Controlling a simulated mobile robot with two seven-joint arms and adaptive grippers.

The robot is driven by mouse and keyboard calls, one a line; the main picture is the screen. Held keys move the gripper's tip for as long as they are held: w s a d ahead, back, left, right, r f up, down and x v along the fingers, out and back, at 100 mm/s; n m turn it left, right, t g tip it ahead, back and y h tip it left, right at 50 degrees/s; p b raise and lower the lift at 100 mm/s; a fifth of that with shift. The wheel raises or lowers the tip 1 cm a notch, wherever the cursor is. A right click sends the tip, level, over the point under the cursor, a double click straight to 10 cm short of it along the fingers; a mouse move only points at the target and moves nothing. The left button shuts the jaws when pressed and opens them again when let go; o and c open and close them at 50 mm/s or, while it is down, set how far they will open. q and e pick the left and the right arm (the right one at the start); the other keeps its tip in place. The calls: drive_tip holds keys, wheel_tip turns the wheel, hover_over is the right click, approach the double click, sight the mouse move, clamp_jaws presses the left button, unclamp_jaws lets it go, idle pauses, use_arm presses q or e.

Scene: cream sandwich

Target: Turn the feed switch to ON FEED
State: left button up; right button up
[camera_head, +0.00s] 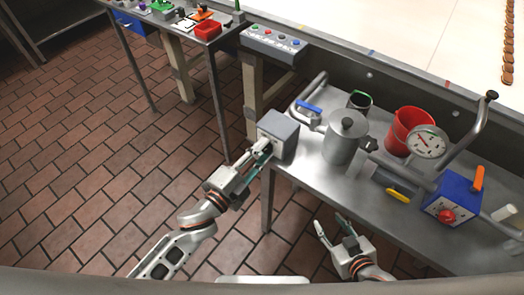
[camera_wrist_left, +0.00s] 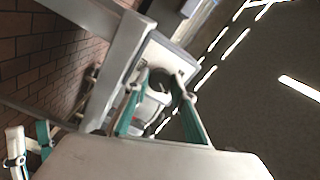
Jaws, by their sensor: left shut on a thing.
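The feed switch seems to be on the grey box (camera_head: 279,131) at the left front corner of the steel table; its label is not readable. My left gripper (camera_head: 263,150) is at the front face of this box, shut on the switch knob. In the left wrist view the teal-edged fingers (camera_wrist_left: 166,88) are on either side of a dark knob (camera_wrist_left: 160,79) in front of a pale box face. The knob's setting cannot be read. My right gripper (camera_head: 330,221) is open and empty, in front of the table's near edge.
On the steel table (camera_head: 310,172) stand a grey lidded pot (camera_head: 345,140), a red bucket (camera_head: 408,130), a pressure gauge (camera_head: 428,143) and a blue box (camera_head: 452,199) with a red knob. A control panel (camera_head: 273,40) is behind. The tiled floor at left is clear.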

use_arm(q)
drive_tip(key=o, duration=1.1)
drive_tip(key=shift+s, duration=0.1)
drive_tip(key=v, duration=1.2)
